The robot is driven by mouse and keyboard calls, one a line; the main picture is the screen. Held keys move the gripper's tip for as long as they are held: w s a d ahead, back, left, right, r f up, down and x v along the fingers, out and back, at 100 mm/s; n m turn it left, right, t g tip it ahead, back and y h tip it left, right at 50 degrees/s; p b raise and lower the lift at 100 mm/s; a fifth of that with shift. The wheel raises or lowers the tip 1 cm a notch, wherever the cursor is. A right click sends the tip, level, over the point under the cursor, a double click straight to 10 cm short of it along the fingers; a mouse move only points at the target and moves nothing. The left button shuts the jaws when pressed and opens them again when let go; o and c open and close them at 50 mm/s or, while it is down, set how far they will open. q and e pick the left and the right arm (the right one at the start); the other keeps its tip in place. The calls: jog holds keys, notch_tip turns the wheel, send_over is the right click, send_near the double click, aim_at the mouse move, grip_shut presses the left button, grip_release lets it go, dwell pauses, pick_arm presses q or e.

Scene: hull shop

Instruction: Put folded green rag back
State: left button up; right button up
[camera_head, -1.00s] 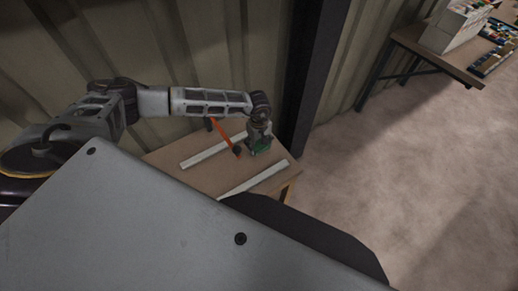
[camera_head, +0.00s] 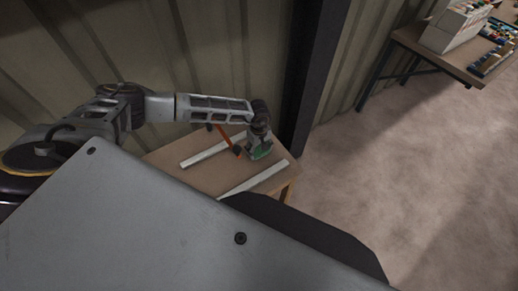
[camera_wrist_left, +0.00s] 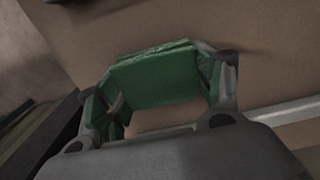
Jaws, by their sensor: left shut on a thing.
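The folded green rag (camera_wrist_left: 158,76) is between the two fingers of my left gripper (camera_wrist_left: 162,84) in the left wrist view, and the fingers are shut on it. In the head view my left gripper (camera_head: 259,146) points down over the right part of a small wooden table (camera_head: 208,179), with a bit of green showing at its tips. The rag is low, close to the tabletop. I cannot tell whether it touches the wood. My right gripper is not in view.
An orange-handled tool (camera_head: 223,133) with a dark head lies just left of my left gripper. Two pale strips (camera_head: 254,179) lie on the table, one on each side. A dark post (camera_head: 311,75) stands behind. Another table (camera_head: 431,56) with boxes is at the upper right.

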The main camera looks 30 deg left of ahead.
aim_at(259, 148)
pick_arm(q)
jog(key=o, duration=0.8)
jog(key=shift+o, duration=1)
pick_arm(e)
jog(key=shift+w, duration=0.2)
pick_arm(q)
jog(key=shift+r, duration=0.3)
notch_tip(259, 148, up, 12)
jog(key=shift+f+b, duration=0.2)
jog(key=shift+b, duration=0.15)
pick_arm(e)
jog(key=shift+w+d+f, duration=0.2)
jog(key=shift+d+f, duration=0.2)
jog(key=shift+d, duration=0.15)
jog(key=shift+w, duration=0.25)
